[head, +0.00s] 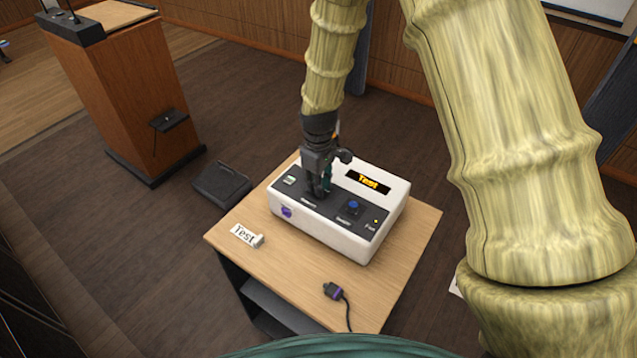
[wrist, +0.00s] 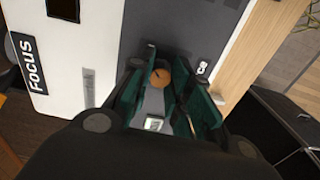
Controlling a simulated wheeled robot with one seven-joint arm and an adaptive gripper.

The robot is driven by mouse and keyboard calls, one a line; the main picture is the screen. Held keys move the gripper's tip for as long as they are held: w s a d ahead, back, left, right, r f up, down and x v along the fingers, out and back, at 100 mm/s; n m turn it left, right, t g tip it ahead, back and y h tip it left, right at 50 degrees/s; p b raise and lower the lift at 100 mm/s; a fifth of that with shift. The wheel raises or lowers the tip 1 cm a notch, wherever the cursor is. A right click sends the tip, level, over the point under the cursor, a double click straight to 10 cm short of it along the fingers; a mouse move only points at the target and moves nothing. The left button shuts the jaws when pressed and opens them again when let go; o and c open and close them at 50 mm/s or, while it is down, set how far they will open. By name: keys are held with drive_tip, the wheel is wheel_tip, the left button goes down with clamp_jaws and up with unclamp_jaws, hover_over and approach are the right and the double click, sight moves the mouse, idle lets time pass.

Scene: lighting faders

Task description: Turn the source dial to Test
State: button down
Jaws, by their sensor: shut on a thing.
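A white control box (head: 338,232) with a dark sloped panel stands on a small wooden table. Its display (head: 368,182) reads "Test" in yellow. My gripper (head: 320,189) points down onto the left-middle part of the panel. In the wrist view, an orange-brown round dial (wrist: 160,77) sits between the green finger pads of my gripper (wrist: 165,95), which is shut on it.
A blue knob (head: 353,205) and a small yellow light (head: 376,221) lie right of my gripper. A lectern (head: 130,95) stands at left.

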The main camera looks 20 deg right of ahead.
drive_tip(key=shift+w, duration=0.1)
drive_tip(key=c, duration=1.3)
unclamp_jaws()
drive_tip(key=shift+r, duration=0.1)
wheel_tip(320, 180, up, 12)
drive_tip(key=shift+f, duration=0.1)
drive_tip(key=shift+f, duration=6)
drive_tip(key=shift+r, duration=0.1)
